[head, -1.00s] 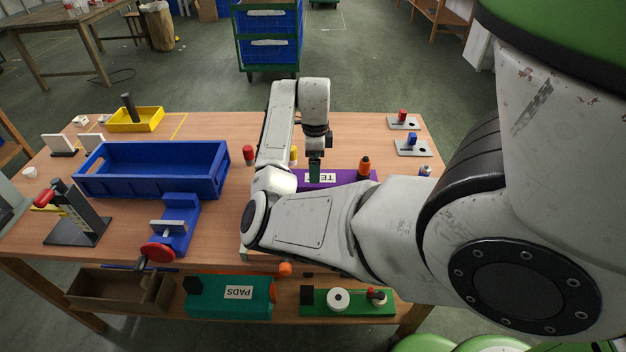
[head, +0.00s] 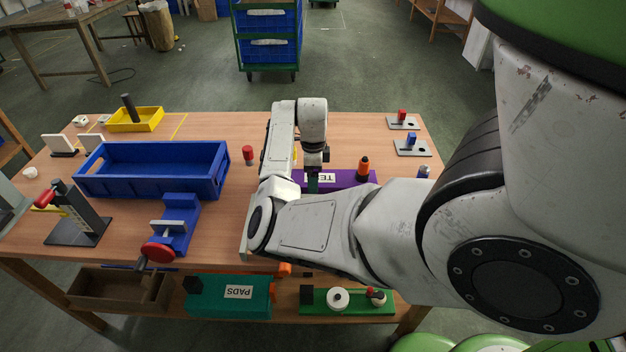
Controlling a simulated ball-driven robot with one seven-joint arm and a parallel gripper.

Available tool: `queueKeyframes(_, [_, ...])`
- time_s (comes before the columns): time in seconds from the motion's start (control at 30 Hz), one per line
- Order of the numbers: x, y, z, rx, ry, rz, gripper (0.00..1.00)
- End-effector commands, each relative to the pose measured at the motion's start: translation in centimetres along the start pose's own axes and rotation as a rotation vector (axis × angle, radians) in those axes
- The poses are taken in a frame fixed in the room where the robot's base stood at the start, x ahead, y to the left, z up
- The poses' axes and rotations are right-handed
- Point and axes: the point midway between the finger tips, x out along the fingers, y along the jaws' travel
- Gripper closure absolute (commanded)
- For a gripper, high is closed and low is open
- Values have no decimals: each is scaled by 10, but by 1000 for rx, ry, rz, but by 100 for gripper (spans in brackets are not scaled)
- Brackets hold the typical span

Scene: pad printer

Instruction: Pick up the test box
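The test box is a purple box (head: 347,180) on the wooden table, right of centre in the head view. Its white label shows the letters "TE"; the rest of the label is covered. An orange and black piece stands at its right end. My gripper (head: 313,184) points down at the left part of the box, in front of the label. My arm hides the box's near side. The fingers are small and dark here, so I cannot tell whether they touch the box or are open or shut.
A blue crate (head: 84,183) and a blue vise (head: 181,238) stand to the left. A red cylinder (head: 248,155) stands left of my wrist. Two grey plates with a red and a blue handle (head: 411,140) lie at the right. The table between crate and wrist is mostly clear.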

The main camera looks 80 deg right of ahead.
Motion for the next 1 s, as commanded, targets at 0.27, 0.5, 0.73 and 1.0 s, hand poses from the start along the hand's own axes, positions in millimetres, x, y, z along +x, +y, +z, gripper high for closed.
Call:
queueKeyframes(0.27, [0,0,0,0,0,0,55])
queueKeyframes(0.5, [-2,0,0,0,0,-2,68])
queueKeyframes(0.73, [-4,-1,1,0,0,-3,68])
queueKeyframes(1.0, [-29,-2,1,0,0,-5,68])
